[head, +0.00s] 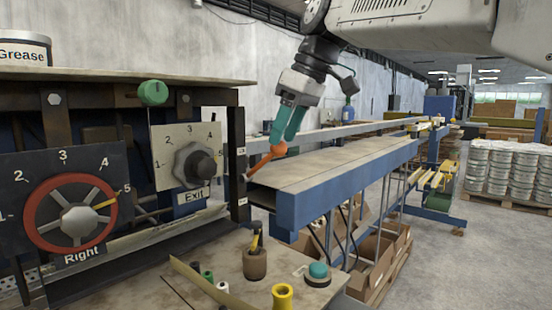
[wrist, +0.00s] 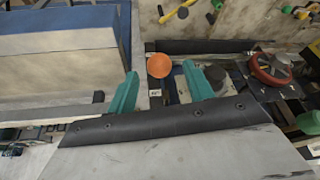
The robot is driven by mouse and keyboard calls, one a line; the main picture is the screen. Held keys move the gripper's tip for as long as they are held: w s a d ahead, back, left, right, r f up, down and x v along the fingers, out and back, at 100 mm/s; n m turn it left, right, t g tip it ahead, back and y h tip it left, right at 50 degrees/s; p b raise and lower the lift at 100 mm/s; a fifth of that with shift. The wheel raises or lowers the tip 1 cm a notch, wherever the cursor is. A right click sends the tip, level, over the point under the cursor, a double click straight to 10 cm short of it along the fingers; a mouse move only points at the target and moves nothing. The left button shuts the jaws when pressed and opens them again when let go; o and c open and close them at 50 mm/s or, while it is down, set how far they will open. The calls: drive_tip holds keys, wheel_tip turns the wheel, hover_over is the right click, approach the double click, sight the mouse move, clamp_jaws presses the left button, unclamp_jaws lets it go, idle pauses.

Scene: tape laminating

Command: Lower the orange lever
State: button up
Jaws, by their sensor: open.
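The orange lever (head: 275,150) has a round knob on an arm that slants up and to the right from the machine's side, beside the blue conveyor. My gripper (head: 284,137) is open above the knob, its teal fingers pointing down and ending close to it. In the wrist view the round orange knob (wrist: 159,66) shows between the two teal fingertips, with a gap on both sides. I cannot tell whether either finger touches it. The lever's lower arm is mostly hidden in the wrist view.
The blue conveyor (head: 330,172) runs to the right of the lever. The control panel with a red wheel (head: 45,237) and a grey dial (head: 200,165) stands left. A small bench with a teal button (head: 318,270) and yellow spool (head: 282,296) is in front.

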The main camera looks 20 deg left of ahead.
sight(280, 147)
drive_tip(key=x, duration=0.6)
drive_tip(key=shift+f, duration=0.2)
drive_tip(key=shift+c, duration=0.3)
clamp_jaws()
